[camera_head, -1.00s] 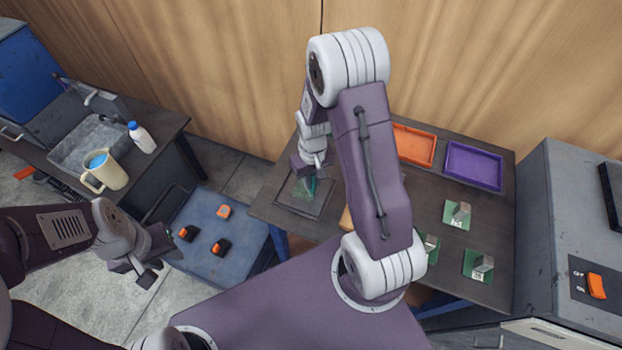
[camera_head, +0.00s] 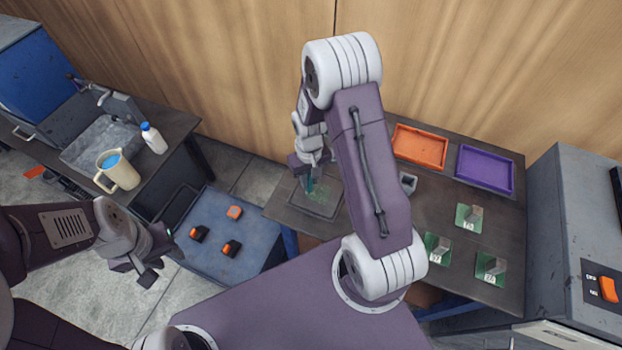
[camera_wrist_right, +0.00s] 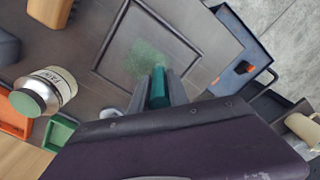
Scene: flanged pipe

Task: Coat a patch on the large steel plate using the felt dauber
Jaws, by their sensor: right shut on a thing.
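The large steel plate (camera_head: 322,211) is a dark square with a raised rim, lying on the workbench. It also shows in the right wrist view (camera_wrist_right: 117,51). A patchy green coat (camera_wrist_right: 148,59) covers part of its middle. My right gripper (camera_head: 308,179) is shut on the felt dauber (camera_wrist_right: 158,88), a teal-green stick pointing down at the plate. The grip also shows in the right wrist view. I cannot tell whether the dauber's tip touches the plate. A paint jar (camera_wrist_right: 46,88) with green at its mouth stands beside the plate. My left gripper (camera_head: 140,268) appears open and empty.
An orange tray (camera_head: 419,147) and a purple tray (camera_head: 485,169) are at the bench's back. Several green plates with metal pieces (camera_head: 469,218) lie at right. A blue cart (camera_head: 212,265) with orange-black items stands left. My right arm hides part of the bench.

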